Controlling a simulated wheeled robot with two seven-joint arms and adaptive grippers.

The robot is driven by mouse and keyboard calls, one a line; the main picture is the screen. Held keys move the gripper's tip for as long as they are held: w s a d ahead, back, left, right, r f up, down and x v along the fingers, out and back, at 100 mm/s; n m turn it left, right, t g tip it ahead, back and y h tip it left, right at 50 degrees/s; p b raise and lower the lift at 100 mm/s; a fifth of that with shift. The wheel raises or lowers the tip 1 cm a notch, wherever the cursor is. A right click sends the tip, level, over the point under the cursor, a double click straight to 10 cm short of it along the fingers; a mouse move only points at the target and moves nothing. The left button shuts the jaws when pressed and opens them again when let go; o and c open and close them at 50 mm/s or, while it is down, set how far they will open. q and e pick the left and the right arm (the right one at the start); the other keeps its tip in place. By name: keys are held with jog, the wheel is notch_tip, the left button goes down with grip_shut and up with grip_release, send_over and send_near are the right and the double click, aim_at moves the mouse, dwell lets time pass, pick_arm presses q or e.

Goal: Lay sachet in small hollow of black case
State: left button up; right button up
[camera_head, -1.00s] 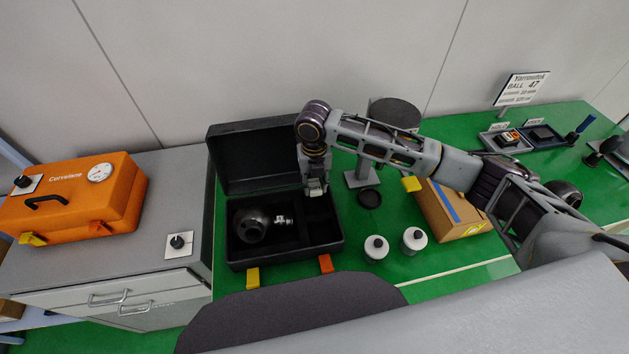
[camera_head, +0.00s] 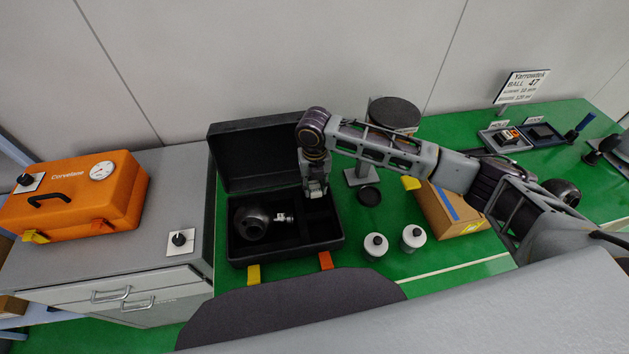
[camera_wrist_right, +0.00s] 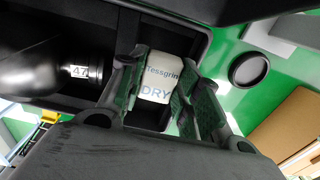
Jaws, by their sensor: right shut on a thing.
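The black case (camera_head: 286,254) stands open on the green bench, its lid (camera_head: 255,157) raised at the back. A dark ball-shaped part (camera_head: 252,223) with a labelled neck lies in its large left hollow; it also shows in the right wrist view (camera_wrist_right: 40,68). My right gripper (camera_head: 316,192) points down over the right part of the case. In the right wrist view the gripper (camera_wrist_right: 155,105) is shut on a white sachet (camera_wrist_right: 162,75) printed "Tessgrin DRY". The sachet is between the fingers, above or in a dark hollow; its exact height is unclear. My left gripper is out of view.
Two white bottles (camera_head: 375,247) with dark caps stand right of the case, near a black disc (camera_head: 369,196) and a cardboard box (camera_head: 450,208). A round-topped stand (camera_head: 393,113) is behind. An orange case (camera_head: 75,195) sits on the left cabinet.

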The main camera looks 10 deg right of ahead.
jog(key=shift+f+b, duration=0.45)
jog(key=shift+f, duration=1.7)
jog(key=o, duration=0.9)
jog(key=shift+r, duration=0.1)
notch_tip(320, 180, up, 12)
jog(key=shift+f, duration=0.15)
jog(key=shift+s, duration=0.1)
